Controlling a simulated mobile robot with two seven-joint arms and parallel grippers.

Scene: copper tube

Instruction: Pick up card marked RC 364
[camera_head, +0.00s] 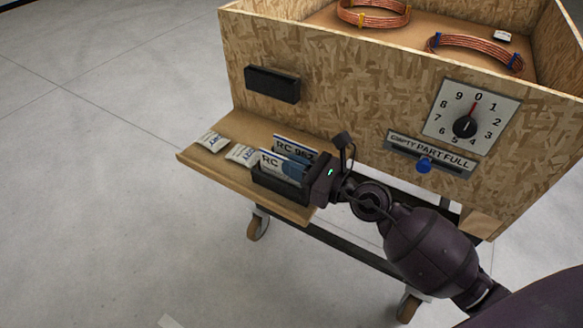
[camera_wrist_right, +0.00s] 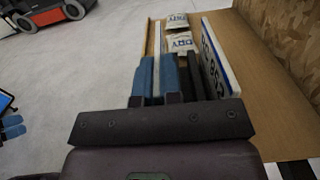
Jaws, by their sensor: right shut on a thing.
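My right gripper (camera_head: 294,168) is at the dark card holder (camera_head: 262,180) on the ledge, with its blue fingers shut on the front card (camera_head: 269,161). That card shows "RC", but the fingers hide its number. In the right wrist view the fingers (camera_wrist_right: 157,68) stand either side of a thin white card edge. Another card (camera_head: 290,144) stands behind it, its number reading about RC 952 or RC 862; it also shows in the right wrist view (camera_wrist_right: 216,62), to the right of the fingers and apart from them.
Two small white packets (camera_head: 211,142) (camera_head: 241,154) lie on the ledge (camera_head: 193,160) left of the holder. The chipboard crate (camera_head: 340,85) rises behind, with a dial (camera_head: 470,117), a slider label (camera_head: 430,153) and copper coils (camera_head: 373,13) inside. Open floor lies left.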

